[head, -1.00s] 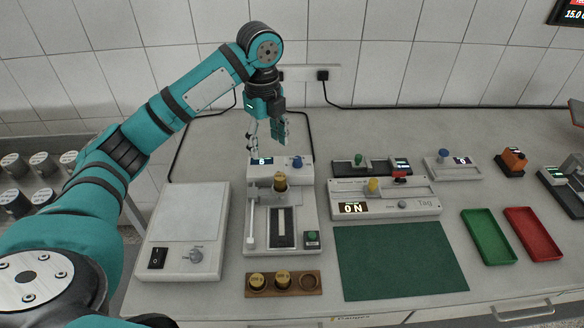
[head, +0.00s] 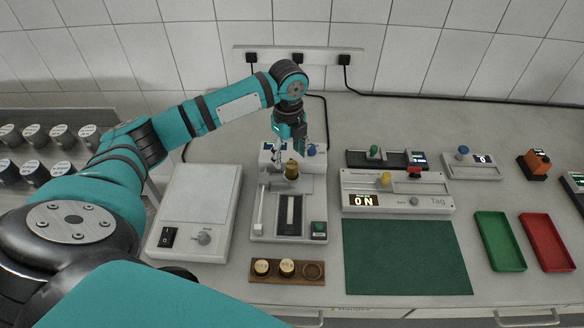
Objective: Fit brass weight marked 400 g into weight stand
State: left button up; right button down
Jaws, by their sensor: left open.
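A brass weight (head: 291,171) stands upright on the tester (head: 260,232) in the middle of the bench; its marking is not readable. My left gripper (head: 291,152) is open and empty, pointing down just above or behind this weight; I cannot tell the exact gap. The wooden weight stand (head: 300,280) lies in front of the tester. Two brass weights, left (head: 261,267) and middle (head: 287,267), sit in it, with marks too small to read. Its right round recess (head: 313,270) is empty. My right gripper is not in view.
A white switched box (head: 200,205) stands left of the tester. To the right are a device reading "ON" (head: 400,203), a dark green mat (head: 408,260), a green tray (head: 499,242) and a red tray (head: 547,242). The bench's front edge lies close below the stand.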

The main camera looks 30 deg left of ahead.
aim_at(292, 164)
pick_arm(q)
jog(key=shift+f, duration=0.3)
jog(key=f, duration=0.1)
jog(key=f+p, duration=0.2)
jog(key=shift+w+d+f, duration=0.25)
jog(key=shift+f, duration=0.6)
grip_shut()
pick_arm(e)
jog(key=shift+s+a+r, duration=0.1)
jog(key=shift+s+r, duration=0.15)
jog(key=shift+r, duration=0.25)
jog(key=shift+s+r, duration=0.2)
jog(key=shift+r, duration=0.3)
